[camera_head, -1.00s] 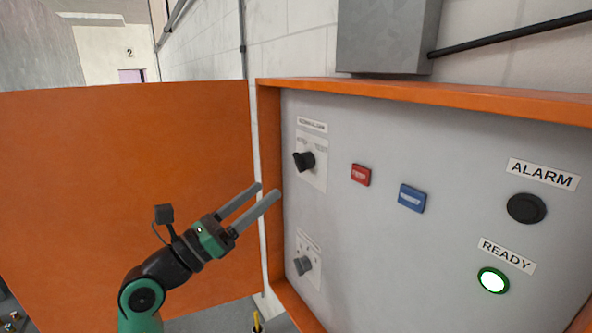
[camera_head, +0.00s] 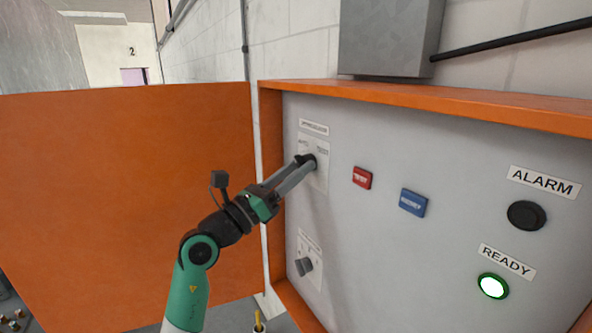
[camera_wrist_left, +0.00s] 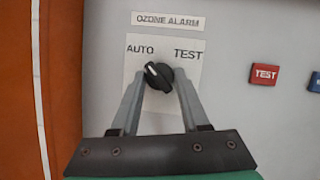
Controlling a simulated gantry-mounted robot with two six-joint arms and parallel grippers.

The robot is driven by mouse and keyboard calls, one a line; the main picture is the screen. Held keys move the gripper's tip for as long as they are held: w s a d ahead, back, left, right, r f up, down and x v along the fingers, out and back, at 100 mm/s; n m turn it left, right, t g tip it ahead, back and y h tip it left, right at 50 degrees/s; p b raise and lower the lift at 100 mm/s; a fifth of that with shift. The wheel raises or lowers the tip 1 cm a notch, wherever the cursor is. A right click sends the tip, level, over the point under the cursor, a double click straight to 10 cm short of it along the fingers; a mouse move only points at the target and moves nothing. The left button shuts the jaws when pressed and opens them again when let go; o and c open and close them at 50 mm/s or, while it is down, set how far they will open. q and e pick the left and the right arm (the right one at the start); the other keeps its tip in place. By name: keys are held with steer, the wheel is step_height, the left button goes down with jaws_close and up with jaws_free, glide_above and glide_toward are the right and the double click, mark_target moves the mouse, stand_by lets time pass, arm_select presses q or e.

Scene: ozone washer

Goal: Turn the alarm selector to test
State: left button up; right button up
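The alarm selector (camera_head: 309,160) is a black rotary knob on a white plate under an "OZONE ALARM" label. In the left wrist view the knob (camera_wrist_left: 158,76) has its white mark at the upper left, toward "AUTO"; "TEST" is printed at the upper right. My left gripper (camera_head: 303,163) reaches the knob from the lower left. In the left wrist view its fingers (camera_wrist_left: 157,84) stand apart, one on each side of the knob, with small gaps seeming to show. My right gripper is not in view.
A red TEST button (camera_head: 362,178) and a blue button (camera_head: 413,202) sit right of the selector. A second, grey knob (camera_head: 304,266) is below it. An orange frame edge (camera_head: 271,190) and open orange door (camera_head: 120,200) flank the panel's left. The ready lamp (camera_head: 492,286) glows.

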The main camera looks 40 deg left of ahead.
arm_select(q)
jaws_close()
